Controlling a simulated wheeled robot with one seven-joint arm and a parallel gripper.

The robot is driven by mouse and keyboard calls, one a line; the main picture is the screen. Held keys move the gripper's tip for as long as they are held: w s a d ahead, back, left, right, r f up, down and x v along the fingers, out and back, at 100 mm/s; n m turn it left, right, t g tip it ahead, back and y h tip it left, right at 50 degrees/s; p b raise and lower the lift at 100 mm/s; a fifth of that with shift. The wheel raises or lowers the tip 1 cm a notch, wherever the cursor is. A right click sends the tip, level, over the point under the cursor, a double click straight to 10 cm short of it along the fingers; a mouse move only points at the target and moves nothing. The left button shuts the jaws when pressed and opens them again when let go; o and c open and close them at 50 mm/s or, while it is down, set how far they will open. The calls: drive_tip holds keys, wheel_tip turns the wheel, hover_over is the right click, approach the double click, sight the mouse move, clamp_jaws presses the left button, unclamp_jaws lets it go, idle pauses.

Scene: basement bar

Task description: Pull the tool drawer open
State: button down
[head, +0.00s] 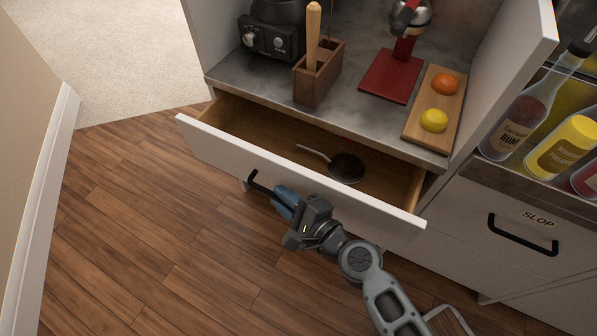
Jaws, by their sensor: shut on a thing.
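The tool drawer (228,148) is a white-fronted wooden drawer under the grey counter, and it stands partly open. A dark strainer or ladle (346,168) with a metal handle lies inside it. The drawer's black bar handle (256,183) shows at its left end; the rest is hidden by my gripper. My gripper (282,198), with blue fingertips, is shut on this handle in front of the drawer face. My arm reaches in from the lower right.
On the counter (235,74) stand a wooden utensil box (317,84), a dark appliance (271,40), a red-based press (391,76) and a board (434,92) with fruit. Bottles and a SLOP drawer (535,225) are at right. Wood floor (150,230) is clear at left.

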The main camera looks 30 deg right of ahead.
drive_tip(key=s+a, duration=0.4)
drive_tip(key=a, duration=0.1)
drive_tip(key=shift+a, duration=0.3)
drive_tip(key=c, duration=1.4)
unclamp_jaws()
drive_tip(key=shift+c, duration=0.2)
drive_tip(key=shift+s, duration=0.15)
drive_tip(key=b+v, duration=0.1)
drive_tip(key=v, duration=0.6)
drive_tip(key=shift+s, duration=0.25)
drive_tip(key=shift+d+r, duration=0.1)
